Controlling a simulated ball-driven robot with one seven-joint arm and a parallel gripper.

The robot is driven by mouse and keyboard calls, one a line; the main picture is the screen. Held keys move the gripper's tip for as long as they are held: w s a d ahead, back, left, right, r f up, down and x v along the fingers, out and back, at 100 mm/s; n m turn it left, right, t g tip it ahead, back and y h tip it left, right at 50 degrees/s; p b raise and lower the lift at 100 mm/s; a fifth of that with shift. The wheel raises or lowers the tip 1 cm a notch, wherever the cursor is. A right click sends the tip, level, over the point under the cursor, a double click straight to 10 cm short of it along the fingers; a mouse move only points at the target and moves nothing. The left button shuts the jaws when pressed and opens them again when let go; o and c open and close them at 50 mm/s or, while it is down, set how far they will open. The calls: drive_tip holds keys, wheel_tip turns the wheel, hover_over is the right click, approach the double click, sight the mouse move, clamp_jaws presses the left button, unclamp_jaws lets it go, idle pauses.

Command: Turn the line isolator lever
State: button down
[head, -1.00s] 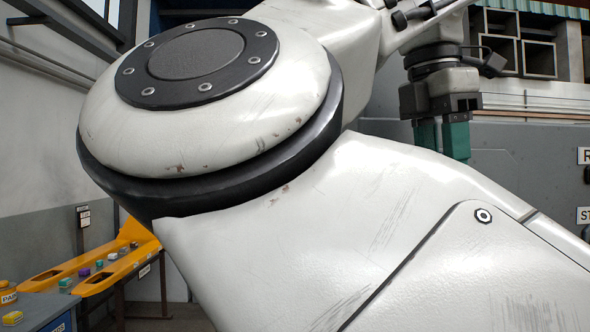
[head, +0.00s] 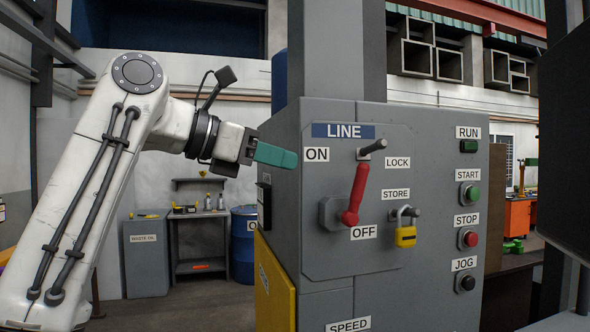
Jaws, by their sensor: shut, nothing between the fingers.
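The line isolator lever (head: 357,188) is on the front of a grey cabinet, under the LINE plate (head: 343,131). It is red and nearly upright, leaning a little right at the top. My gripper (head: 292,158) has teal fingers, shut and empty, pointing right at the cabinet's upper left edge. It is left of the lever and apart from it; I cannot tell whether it touches the cabinet.
A yellow padlock (head: 406,236) hangs by the STORE label, right of the lever. RUN, START, STOP (head: 468,239) and JOG controls line the panel's right side. A yellow panel (head: 274,287) is on the cabinet's left side. A dark object (head: 567,150) fills the right edge.

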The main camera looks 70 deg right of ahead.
sight(356, 181)
drive_tip(key=p+x, duration=0.3)
drive_tip(key=x, duration=1)
drive_tip(key=shift+r, duration=0.1)
